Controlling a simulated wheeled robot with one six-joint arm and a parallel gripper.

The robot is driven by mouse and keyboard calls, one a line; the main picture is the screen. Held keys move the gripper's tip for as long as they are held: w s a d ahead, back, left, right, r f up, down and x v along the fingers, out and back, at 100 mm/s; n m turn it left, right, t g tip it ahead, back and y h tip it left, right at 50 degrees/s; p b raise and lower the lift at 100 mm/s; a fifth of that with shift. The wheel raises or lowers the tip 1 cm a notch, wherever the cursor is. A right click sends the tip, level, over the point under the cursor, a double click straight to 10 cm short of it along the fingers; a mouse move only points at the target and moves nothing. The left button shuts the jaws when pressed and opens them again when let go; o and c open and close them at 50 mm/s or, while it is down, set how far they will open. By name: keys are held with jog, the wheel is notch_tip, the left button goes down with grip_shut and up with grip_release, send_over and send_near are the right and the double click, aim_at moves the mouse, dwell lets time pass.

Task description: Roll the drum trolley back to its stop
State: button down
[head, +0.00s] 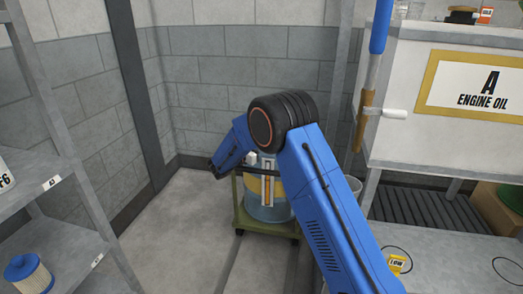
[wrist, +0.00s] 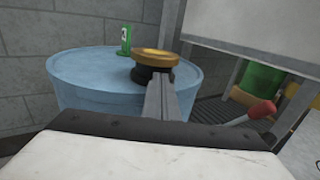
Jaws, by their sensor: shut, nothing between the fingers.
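The drum trolley (head: 243,222) is a low green platform on dark castors, standing on the floor near the back wall in the head view. It carries a blue drum (head: 268,213) with a yellow band, partly hidden by my arm. The stop cannot be made out.
Two floor lines (head: 229,262) run from the trolley toward me. A shelf (head: 60,235) with a blue filter stands left. A white engine oil tank (head: 440,100) and a grey bench (head: 450,260) are at right. A red-tipped lever (wrist: 262,109) shows right in the wrist view.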

jog(key=shift+w+d, duration=0.15)
jog(key=shift+w, duration=0.55)
jog(key=shift+d+r, duration=0.1)
